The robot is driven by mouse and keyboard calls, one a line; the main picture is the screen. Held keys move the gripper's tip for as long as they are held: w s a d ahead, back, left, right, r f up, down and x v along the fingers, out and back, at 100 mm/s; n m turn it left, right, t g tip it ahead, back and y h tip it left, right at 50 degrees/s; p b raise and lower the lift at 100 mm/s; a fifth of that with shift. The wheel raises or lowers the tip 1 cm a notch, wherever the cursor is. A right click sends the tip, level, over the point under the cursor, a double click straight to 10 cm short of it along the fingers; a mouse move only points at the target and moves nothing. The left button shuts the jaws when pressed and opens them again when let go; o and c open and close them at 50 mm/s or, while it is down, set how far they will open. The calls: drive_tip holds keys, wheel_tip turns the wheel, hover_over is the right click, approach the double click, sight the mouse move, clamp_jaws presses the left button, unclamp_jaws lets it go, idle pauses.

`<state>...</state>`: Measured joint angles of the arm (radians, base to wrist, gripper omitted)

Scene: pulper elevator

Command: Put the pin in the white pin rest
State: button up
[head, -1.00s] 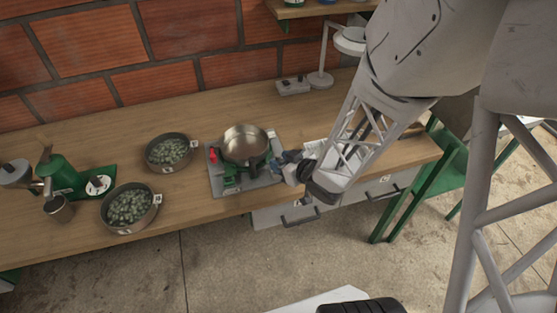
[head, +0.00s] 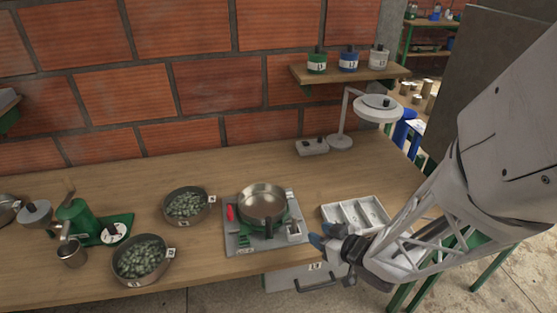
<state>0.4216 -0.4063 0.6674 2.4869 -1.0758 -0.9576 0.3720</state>
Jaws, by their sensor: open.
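A grey base plate (head: 242,242) on the bench carries a steel pan (head: 262,203) on a green mount. A small red piece (head: 230,212) stands at the plate's left side; it may be the pin, but it is too small to tell. A small pale block (head: 293,231) sits at the plate's right side; I cannot tell whether it is the white pin rest. My arm comes in from the right.
A white compartment tray (head: 326,213) lies behind my gripper, partly hidden by my arm. Two bowls of green beans (head: 186,207) (head: 140,259) and a green grinder (head: 76,218) stand at left. A drawer (head: 300,275) is below.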

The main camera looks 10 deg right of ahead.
drive_tip(key=shift+s+d+r, duration=0.1)
drive_tip(key=shift+s, duration=0.25)
idle(0.6)
drive_tip(key=w+d+r+m+g+h, duration=0.25)
drive_tip(key=d+r+m+h, duration=0.2)
drive_tip(key=r+h, duration=0.5)
drive_tip(key=s+a+r+g+y, duration=0.1)
drive_tip(key=s+a+r+g, duration=0.2)
drive_tip(key=s+r, duration=0.3)
drive_tip(key=s+a+r+m+g+y, duration=0.1)
drive_tip(key=s+a+r+g+y, duration=0.1)
drive_tip(key=s+a+r+g, duration=0.2)
wheel_tip(320, 180, up, 2)
drive_tip(key=s+a, duration=0.1)
drive_tip(key=s, duration=0.2)
drive_tip(key=shift+a, duration=0.3)
drive_tip(key=shift+w, duration=0.1)
idle(0.4)
